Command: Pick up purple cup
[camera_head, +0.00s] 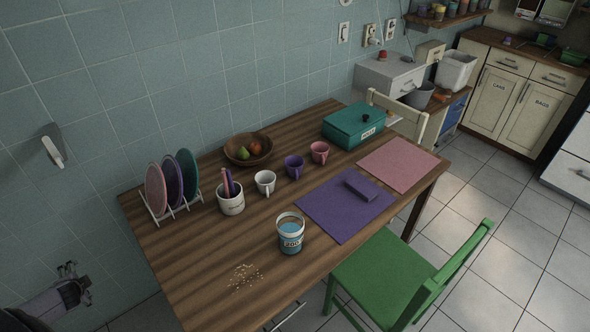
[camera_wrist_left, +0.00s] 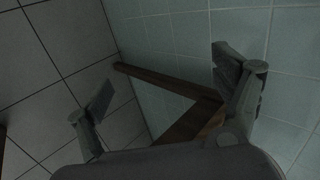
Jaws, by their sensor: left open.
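The purple cup (camera_head: 294,167) stands upright on the wooden table, in the row between a white cup (camera_head: 265,182) and a pink cup (camera_head: 320,152). My left gripper (camera_head: 78,282) is at the lower left of the head view, off the table's left end and far from the cup. In the left wrist view its two fingers (camera_wrist_left: 165,85) are spread apart with nothing between them. That view shows wall tiles, floor and wooden table parts, but no cup. My right gripper is not in view.
Between my left gripper and the purple cup are a plate rack (camera_head: 170,213) and a utensil pot (camera_head: 231,202). A purple mat (camera_head: 335,222) and teal box (camera_head: 345,128) lie right. The table's front left is mostly clear.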

